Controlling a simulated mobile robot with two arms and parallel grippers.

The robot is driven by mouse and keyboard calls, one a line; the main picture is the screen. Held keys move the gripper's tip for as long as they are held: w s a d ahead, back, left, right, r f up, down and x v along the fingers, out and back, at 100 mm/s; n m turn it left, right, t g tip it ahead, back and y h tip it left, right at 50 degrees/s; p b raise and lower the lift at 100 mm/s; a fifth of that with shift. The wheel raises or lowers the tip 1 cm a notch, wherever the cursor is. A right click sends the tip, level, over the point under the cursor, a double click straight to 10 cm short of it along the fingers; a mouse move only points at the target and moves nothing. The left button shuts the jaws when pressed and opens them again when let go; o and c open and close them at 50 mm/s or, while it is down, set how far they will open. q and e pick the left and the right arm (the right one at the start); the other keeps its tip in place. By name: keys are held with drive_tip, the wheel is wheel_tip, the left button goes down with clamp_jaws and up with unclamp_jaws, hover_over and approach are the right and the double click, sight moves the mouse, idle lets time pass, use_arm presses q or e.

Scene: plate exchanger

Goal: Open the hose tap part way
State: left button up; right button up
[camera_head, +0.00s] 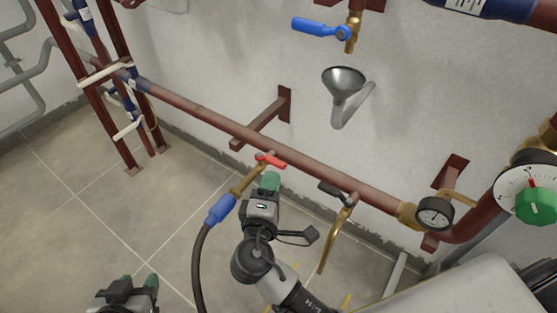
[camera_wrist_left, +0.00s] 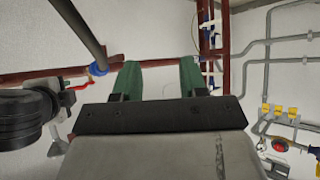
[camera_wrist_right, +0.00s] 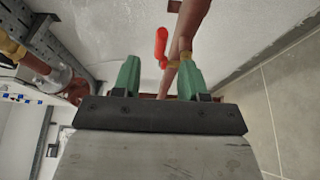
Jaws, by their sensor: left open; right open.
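The hose tap has a red lever (camera_head: 271,161) on a brass body (camera_head: 247,182) below the long red-brown pipe. The lever lies crosswise to the body, roughly along the pipe. A blue connector (camera_head: 220,209) joins it to a black hose (camera_head: 198,262). My right gripper (camera_head: 269,182) is open with green fingers, just below the lever. In the right wrist view the lever (camera_wrist_right: 161,45) shows beyond the open fingertips (camera_wrist_right: 160,76), apparently not gripped. My left gripper (camera_head: 138,284) is open and empty at the bottom left; the left wrist view shows its fingers (camera_wrist_left: 159,78) apart.
A dark-handled brass tap (camera_head: 336,194) with a bent spout is right of my right gripper. A pressure gauge (camera_head: 435,213) and a green knob (camera_head: 537,203) are further right. A blue-handled valve (camera_head: 322,28) and a funnel (camera_head: 344,84) are above. Tiled floor (camera_head: 60,215) is clear at left.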

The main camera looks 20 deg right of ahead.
sight(277, 167)
use_arm(q)
drive_tip(key=shift+w+d+r+t+h+b, duration=0.15)
drive_tip(key=shift+w+d+r+t+b, duration=0.1)
drive_tip(key=shift+w+r+t, duration=0.3)
drive_tip(key=shift+w+d+r+t+h+b, duration=0.15)
drive_tip(key=shift+w+d+r+t, duration=0.1)
drive_tip(key=shift+w+r+t, duration=0.25)
use_arm(e)
drive_tip(key=x, duration=0.7)
drive_tip(key=shift+w+d, duration=0.1)
drive_tip(key=shift+w, duration=0.1)
use_arm(q)
drive_tip(key=shift+f, duration=0.1)
use_arm(e)
clamp_jaws()
